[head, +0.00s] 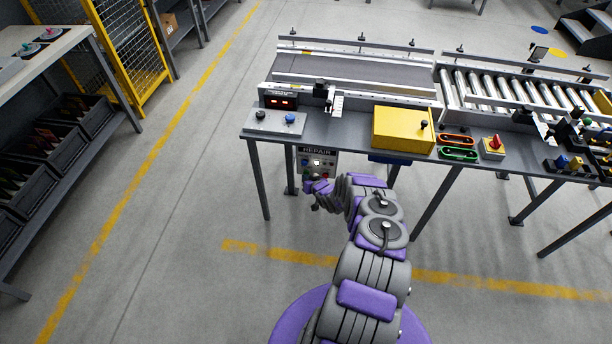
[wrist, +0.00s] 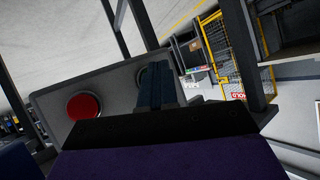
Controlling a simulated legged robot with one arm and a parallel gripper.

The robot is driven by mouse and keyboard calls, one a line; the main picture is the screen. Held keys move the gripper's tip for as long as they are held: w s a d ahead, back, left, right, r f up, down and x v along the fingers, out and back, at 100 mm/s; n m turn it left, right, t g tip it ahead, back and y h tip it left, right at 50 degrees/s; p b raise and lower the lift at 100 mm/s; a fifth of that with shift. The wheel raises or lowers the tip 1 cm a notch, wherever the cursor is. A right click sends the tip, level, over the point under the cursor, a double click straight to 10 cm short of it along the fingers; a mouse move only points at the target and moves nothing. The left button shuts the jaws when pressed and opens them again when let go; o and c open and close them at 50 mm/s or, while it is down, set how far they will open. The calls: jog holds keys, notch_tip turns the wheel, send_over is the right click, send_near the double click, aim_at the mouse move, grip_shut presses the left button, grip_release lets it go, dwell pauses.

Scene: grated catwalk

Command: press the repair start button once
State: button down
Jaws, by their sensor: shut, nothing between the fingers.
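The repair panel (head: 318,151), a grey box labelled REPAIR with small round buttons, hangs below the front edge of the workbench in the head view. A pale, bright button (head: 316,162) shows on it. My gripper (head: 318,184) is at the panel's lower part, shut and empty. In the wrist view, the grey panel (wrist: 55,101) is tilted and very close, with a large red button (wrist: 84,104) left of my gripper (wrist: 158,70). The fingertips overlap a second round, dark-rimmed button (wrist: 143,76) and hide most of it. I cannot tell its colour or whether they touch it.
The workbench (head: 345,137) carries a red-lit display box (head: 281,101), a small box with a blue knob (head: 290,118), a yellow box (head: 403,129) and a conveyor (head: 365,69). Bench legs stand either side of the panel. Open floor (head: 190,200) lies to the left.

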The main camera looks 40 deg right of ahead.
jog(key=shift+w+d, duration=0.15)
jog(key=shift+d, duration=0.1)
dwell(0.4)
jog(key=shift+s+a+p, duration=0.65)
jog(key=shift+s+a, duration=0.15)
jog(key=shift+a, duration=0.15)
jog(key=shift+s+a+p, duration=1.35)
jog(key=shift+s+a, duration=0.25)
jog(key=shift+a, duration=0.3)
